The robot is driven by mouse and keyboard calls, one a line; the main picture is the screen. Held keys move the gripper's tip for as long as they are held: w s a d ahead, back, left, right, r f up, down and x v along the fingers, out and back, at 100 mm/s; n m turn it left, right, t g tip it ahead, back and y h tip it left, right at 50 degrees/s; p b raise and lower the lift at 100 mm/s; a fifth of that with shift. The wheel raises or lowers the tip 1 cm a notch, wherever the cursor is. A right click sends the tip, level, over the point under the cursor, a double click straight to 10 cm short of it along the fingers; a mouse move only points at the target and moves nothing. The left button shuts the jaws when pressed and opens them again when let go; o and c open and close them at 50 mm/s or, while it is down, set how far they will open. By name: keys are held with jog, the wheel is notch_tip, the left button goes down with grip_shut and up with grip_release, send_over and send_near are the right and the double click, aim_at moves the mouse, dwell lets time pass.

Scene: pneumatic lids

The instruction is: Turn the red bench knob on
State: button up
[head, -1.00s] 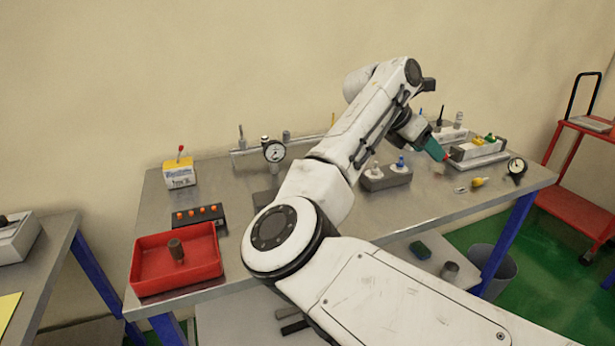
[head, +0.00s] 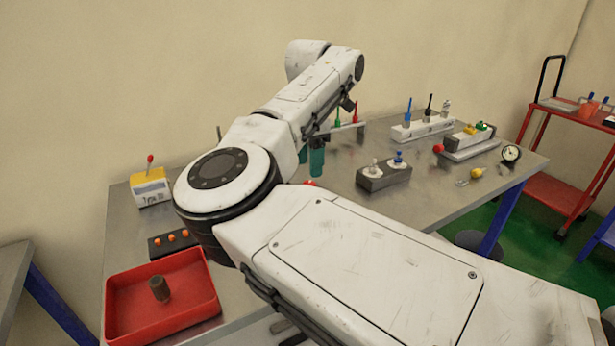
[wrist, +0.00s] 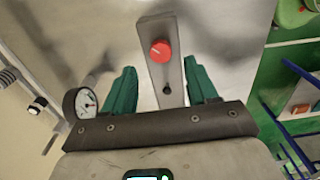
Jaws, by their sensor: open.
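The red knob (wrist: 160,51) is round with a pale mark. It sits on a narrow grey plate (wrist: 165,74) in the wrist view, between and just beyond my fingertips. My gripper (wrist: 160,67) has teal fingers, open and apart on either side of the plate, with nothing between them touching the knob that I can see. In the head view my gripper (head: 311,172) points down over the bench, and a small red spot just below it looks like the knob (head: 311,183), mostly hidden by my arm.
A pressure gauge (wrist: 80,103) stands left of my gripper in the wrist view. On the bench are a grey block with two valves (head: 384,177), a red tray (head: 205,290), a button box (head: 160,247) and a yellow-white box (head: 150,187).

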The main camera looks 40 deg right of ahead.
jog(key=shift+f, duration=2.55)
jog(key=shift+s, duration=0.1)
jog(key=shift+c, duration=0.4)
jog(key=c, duration=1)
